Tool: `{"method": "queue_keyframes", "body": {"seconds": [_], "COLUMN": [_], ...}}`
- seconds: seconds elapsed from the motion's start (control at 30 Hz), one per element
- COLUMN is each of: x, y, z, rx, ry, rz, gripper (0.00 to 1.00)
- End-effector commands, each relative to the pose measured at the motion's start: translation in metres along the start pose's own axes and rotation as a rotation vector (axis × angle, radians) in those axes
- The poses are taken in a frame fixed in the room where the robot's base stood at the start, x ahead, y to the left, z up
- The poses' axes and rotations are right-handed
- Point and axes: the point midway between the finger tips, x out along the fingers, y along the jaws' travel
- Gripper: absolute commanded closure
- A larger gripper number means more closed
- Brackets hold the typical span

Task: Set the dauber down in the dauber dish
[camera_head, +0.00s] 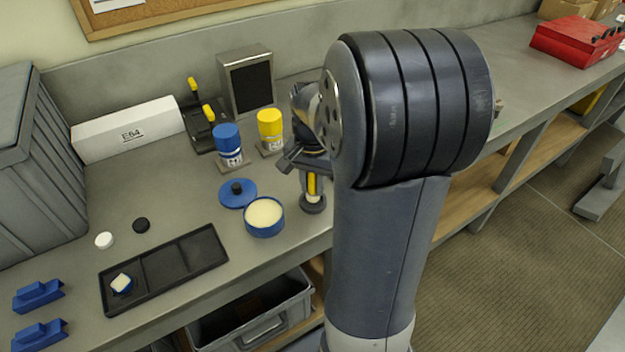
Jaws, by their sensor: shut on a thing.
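My gripper (310,170) is partly hidden by my arm, right of the blue tin. It is shut on the dauber, whose yellow handle (312,184) stands upright below the fingers. The dauber's pale lower end is at a small dark round dish (313,209) near the bench's front edge, which looks like the dauber dish. I cannot tell whether the dauber rests on its bottom or hangs just above it.
An open blue tin of cream-coloured paste (264,215) and its blue lid (238,192) lie close left. Blue (229,143) and yellow-capped (270,127) bottles stand behind. A black tray (165,268) lies front left. My arm hides the bench to the right.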

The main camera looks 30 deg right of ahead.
Motion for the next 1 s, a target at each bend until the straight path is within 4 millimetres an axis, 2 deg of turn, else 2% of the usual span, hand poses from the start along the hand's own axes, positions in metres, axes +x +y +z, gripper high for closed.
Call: {"method": "queue_keyframes", "body": {"seconds": [1.0], "x": [0.0087], "y": [-0.0001], "z": [-0.0002], "rx": [0.000], "ry": [0.000], "rz": [0.000], "gripper": [1.00]}}
